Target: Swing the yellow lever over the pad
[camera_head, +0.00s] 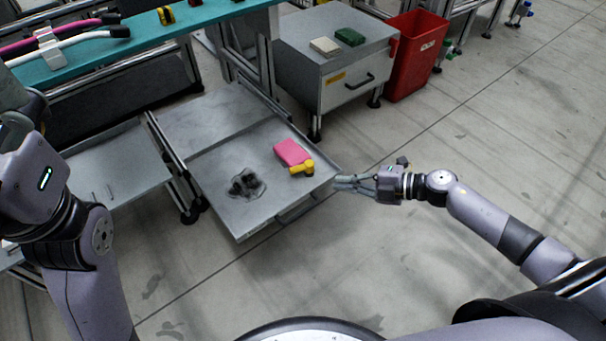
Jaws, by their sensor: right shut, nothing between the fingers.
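The yellow lever (302,167) lies near the right end of a grey pallet tray (213,208), with a round knob at its right end. It is at the front edge of a pink block (289,151), which may be the pad; I cannot tell whether they touch. My right gripper (340,182) comes in from the right, just beyond the tray's right edge. It is shut and empty, its fingers pointing left, apart from the lever. My left arm stands at the left edge of the view; its gripper does not show.
A clear bag with dark contents (246,184) lies on the tray. A grey cabinet (335,62) with a white and a green block stands behind, beside a red bin (416,55). A teal bench (150,31) is at upper left. The floor right of the tray is clear.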

